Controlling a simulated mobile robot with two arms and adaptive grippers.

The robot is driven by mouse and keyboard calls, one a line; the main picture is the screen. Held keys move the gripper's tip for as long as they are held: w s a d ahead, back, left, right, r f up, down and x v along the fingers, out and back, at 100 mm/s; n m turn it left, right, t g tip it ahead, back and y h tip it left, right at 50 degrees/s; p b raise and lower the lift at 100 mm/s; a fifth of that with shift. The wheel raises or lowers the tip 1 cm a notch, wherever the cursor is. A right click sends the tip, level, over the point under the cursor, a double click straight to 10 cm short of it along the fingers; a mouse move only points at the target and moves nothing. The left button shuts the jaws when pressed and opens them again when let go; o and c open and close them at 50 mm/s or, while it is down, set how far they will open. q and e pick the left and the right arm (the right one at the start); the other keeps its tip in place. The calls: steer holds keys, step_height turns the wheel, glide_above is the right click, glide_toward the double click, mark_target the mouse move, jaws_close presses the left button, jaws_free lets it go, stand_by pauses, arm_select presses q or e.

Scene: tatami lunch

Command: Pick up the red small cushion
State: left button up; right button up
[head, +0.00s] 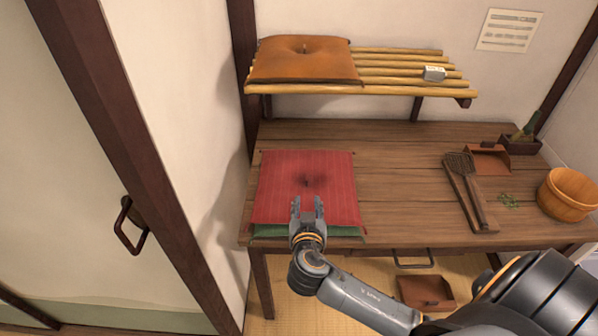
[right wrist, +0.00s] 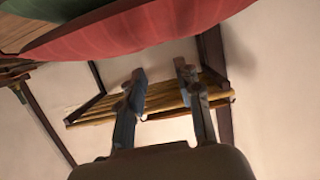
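The red small cushion (head: 306,178) lies flat on the wooden table, stacked on a green cushion (head: 267,231) whose front edge shows. My right gripper (head: 308,204) is at the front edge of the stack, with its fingers apart and pointing toward the back. In the head view it overlaps the front part of the red cushion. In the right wrist view the fingers (right wrist: 160,80) are open with nothing between them, and the red cushion (right wrist: 140,30) fills the top, apart from the fingers. My left gripper is not in view.
The table's right side holds a wooden tub (head: 568,194), a dustpan (head: 488,160) and a woven paddle (head: 462,170). The table's middle (head: 400,185) is clear.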

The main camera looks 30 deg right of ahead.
mark_target(307, 176)
steer(key=p+x, duration=0.1)
steer(key=x, duration=1.2)
steer(key=shift+a, duration=0.1)
jaws_close()
